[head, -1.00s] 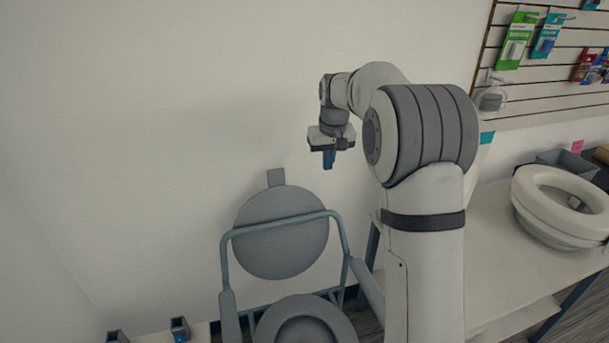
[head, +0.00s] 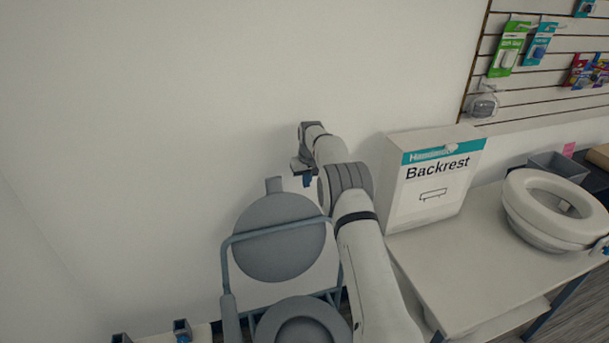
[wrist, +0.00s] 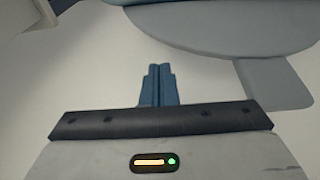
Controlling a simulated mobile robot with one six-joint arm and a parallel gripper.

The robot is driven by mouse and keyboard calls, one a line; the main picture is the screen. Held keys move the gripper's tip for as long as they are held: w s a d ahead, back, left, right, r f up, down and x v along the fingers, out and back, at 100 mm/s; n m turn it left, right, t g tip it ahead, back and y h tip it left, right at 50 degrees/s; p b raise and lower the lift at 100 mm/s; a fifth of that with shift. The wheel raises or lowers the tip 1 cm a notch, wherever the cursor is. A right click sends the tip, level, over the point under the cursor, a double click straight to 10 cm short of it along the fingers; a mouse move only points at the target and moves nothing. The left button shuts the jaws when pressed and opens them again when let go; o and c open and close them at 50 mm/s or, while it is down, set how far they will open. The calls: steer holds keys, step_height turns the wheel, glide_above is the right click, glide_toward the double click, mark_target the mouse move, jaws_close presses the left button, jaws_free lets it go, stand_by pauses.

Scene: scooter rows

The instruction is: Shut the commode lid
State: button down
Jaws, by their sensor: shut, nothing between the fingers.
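The commode chair has a grey frame (head: 227,268) and a ring-shaped seat (head: 277,325) at the bottom of the head view. Its round grey lid (head: 270,258) stands raised behind the seat, close to the wall, with a tab (head: 273,185) at its top edge. In the wrist view the lid (wrist: 225,28) lies at the top and its tab (wrist: 272,84) extends down at the right. My gripper (head: 307,182) is above and right of the tab, apart from it. Its blue fingers (wrist: 159,82) are shut together and empty.
A table (head: 470,270) stands at the right with a box marked Backrest (head: 428,190) and a white raised toilet seat (head: 520,205). A slatted display wall (head: 540,85) is behind. Two small dark posts (head: 181,328) are at the lower left. The white wall is close behind the lid.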

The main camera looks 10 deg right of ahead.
steer(key=shift+w+a+f+p, duration=0.1)
steer(key=shift+w+f+p, duration=0.1)
steer(key=shift+f, duration=0.65)
steer(key=shift+w+d+f+p, duration=0.1)
steer(key=shift+f+p, duration=0.1)
steer(key=shift+f, duration=0.7)
steer(key=shift+w+a+f+p, duration=0.1)
steer(key=shift+w+f+p, duration=0.1)
steer(key=shift+f, duration=0.65)
